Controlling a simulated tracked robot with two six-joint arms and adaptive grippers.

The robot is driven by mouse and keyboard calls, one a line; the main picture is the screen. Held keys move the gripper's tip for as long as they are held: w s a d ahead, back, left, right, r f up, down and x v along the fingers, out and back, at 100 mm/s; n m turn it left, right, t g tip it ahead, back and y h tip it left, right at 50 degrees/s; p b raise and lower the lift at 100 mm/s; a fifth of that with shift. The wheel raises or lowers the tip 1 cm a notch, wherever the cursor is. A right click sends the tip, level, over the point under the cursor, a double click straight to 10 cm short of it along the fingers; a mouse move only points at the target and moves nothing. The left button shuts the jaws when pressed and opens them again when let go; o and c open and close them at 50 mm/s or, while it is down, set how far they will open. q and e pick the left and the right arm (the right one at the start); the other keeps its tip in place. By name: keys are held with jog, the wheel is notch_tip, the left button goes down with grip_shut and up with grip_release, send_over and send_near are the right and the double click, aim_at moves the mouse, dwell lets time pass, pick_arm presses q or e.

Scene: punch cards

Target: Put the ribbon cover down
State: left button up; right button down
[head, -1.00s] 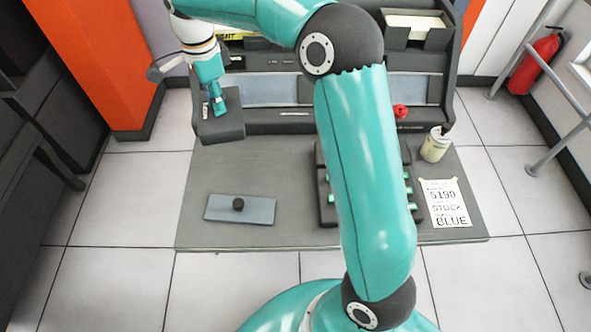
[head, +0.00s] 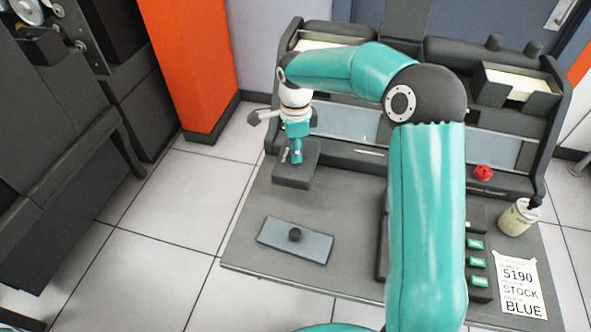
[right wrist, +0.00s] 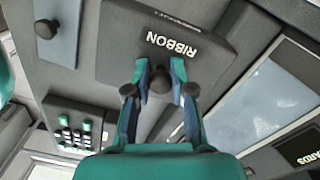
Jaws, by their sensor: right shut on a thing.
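The ribbon cover (right wrist: 205,50) is a dark flat lid marked RIBBON with a round dark knob. In the head view it shows as a dark block (head: 297,174) at the left end of the machine, at the back left of the desk. My right gripper (right wrist: 160,75) is shut on the knob, with a finger on each side. In the head view my right gripper (head: 295,158) points down over the block. I cannot tell whether the cover sits on the machine or is slightly raised. My left gripper is out of view.
A blue-grey plate with a knob (head: 275,240) lies on the desk (head: 235,245) in front of the block. Bare desk surrounds it. A key panel (head: 475,235), a cream can (head: 518,217), a red knob (head: 483,172) and a note (head: 520,285) are at the right.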

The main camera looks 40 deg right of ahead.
aim_at(296, 169)
jog(key=shift+f, duration=3.55)
jog(key=c, duration=1)
grip_release()
notch_tip(296, 169, up, 12)
jog(key=shift+r, duration=0.1)
